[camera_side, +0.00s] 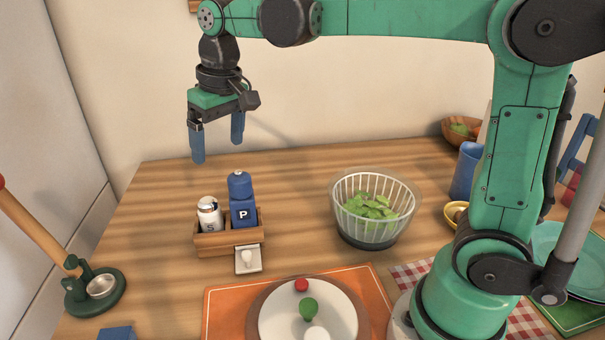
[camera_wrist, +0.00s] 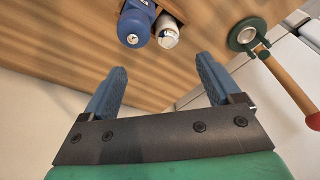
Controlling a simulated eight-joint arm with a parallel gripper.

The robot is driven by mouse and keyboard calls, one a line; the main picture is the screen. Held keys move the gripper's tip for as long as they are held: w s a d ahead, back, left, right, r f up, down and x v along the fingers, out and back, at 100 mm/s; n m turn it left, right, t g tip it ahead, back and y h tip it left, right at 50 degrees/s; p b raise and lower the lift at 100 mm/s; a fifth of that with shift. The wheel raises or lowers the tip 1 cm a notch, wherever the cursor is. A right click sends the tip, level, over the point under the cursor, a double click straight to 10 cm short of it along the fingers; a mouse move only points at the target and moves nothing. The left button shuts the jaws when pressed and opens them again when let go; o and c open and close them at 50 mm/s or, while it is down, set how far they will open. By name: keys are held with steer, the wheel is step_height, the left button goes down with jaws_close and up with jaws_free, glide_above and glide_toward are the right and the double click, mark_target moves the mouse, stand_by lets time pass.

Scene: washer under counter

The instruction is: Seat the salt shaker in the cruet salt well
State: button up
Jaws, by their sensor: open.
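My gripper (camera_side: 218,148) is open and empty, above and behind the cruet. In the wrist view, the salt shaker (camera_wrist: 168,36) and pepper shaker (camera_wrist: 136,24) lie beyond my open fingers (camera_wrist: 162,68).
A small white dish (camera_side: 248,262) sits against the cruet's front. A salad basket (camera_side: 372,228) stands to the right. A green-based tool with a wooden handle (camera_side: 95,288) stands at left. An orange mat with a round white board (camera_side: 308,318) lies in front.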

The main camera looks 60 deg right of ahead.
steer(key=s+d+f+t, duration=0.2)
steer(key=s+f+t, duration=0.3)
steer(key=s, duration=0.5)
steer(key=shift+s+f, duration=0.3)
steer(key=shift+f, duration=0.55)
